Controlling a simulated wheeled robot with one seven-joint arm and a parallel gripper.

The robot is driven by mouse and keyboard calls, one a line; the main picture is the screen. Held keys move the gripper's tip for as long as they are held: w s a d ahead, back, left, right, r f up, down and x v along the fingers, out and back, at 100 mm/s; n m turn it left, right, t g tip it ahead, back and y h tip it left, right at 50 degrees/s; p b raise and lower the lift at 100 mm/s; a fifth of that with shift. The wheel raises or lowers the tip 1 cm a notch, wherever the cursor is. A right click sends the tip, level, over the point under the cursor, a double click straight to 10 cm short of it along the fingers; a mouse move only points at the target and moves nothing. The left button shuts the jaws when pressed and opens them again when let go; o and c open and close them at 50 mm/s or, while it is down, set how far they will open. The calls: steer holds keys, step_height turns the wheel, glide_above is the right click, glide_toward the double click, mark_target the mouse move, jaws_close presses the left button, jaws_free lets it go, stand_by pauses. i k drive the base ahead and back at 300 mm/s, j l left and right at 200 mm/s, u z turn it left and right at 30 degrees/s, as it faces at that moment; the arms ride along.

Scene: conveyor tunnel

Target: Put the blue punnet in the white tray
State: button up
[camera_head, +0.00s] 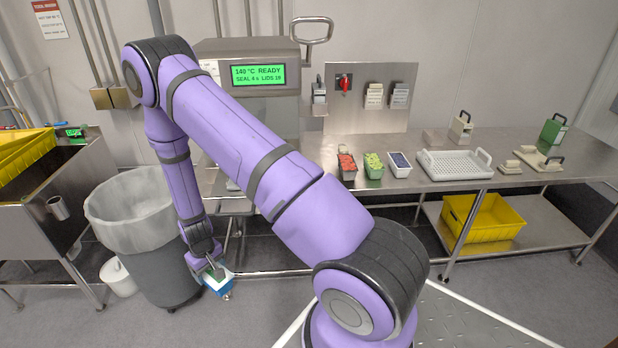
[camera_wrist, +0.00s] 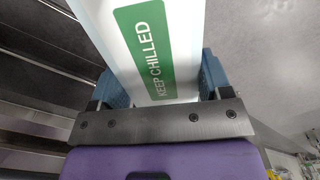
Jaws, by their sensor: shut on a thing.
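The white tray (camera_head: 456,174) stands on the steel table far to the right. It has a perforated floor, end handles, and looks empty.
Punnets with red (camera_head: 347,163), green (camera_head: 373,165) and dark blue (camera_head: 399,164) contents stand left of the tray. A lined grey bin (camera_head: 170,265) is beside my gripper. The sealing machine (camera_head: 250,75) is behind my arm. A yellow crate (camera_head: 482,222) sits on the lower shelf.

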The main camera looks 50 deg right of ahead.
mark_target(456, 170)
steer(key=k+l, duration=0.15)
steer(key=l, duration=0.25)
steer(key=k+l+z, duration=0.1)
steer(key=l, duration=0.3)
steer(key=k+l, duration=0.2)
steer(key=l, duration=0.2)
steer(key=k+l+z, duration=0.1)
steer(key=l, duration=0.3)
steer(key=k, duration=0.1)
